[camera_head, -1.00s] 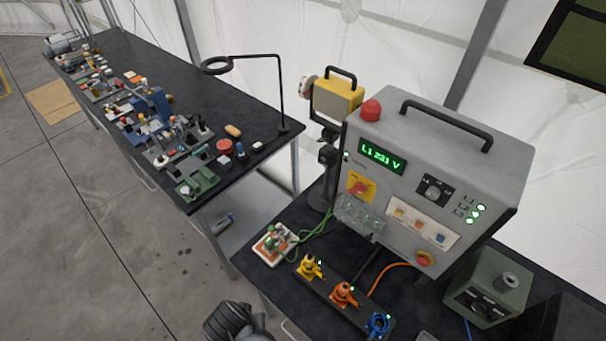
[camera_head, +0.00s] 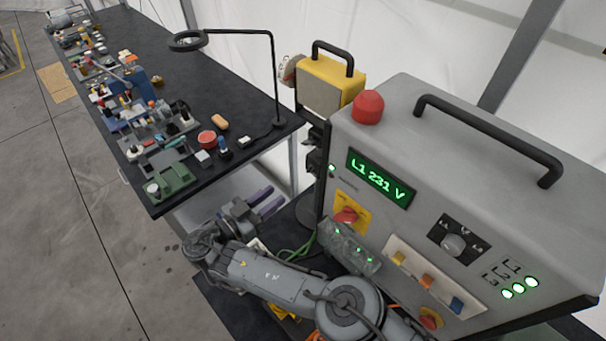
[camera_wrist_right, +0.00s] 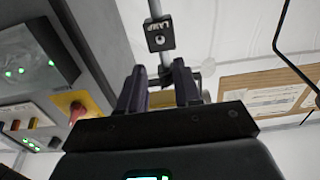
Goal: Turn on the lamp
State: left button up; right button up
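The lamp is a yellow work light (camera_head: 330,85) with a black handle on a stand behind the grey cabinet, left of it. In the right wrist view a dark switch box (camera_wrist_right: 160,36) labelled "LAMP", with a round pale part, sits on the pole. My right gripper (camera_head: 272,203) is over the gap between the benches, left of the cabinet, fingers toward the stand. In the right wrist view its two dark fingers (camera_wrist_right: 160,88) are apart and empty, with the switch box beyond their tips. My left gripper is not in view.
The grey cabinet (camera_head: 463,180) stands close on the right, with a red knob (camera_head: 346,216) on a yellow plate and a clear cover facing the arm. A ring on a bent black arm (camera_head: 187,41) rises from the cluttered dark bench (camera_head: 235,80) at left.

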aim_at(310, 169)
jog(key=p+x, duration=0.2)
jog(key=x, duration=0.8)
jog(key=shift+w+d+p, duration=0.25)
jog(key=shift+w+p, duration=0.05)
jog(key=shift+p, duration=0.05)
jog(key=shift+f, duration=0.1)
grip_shut()
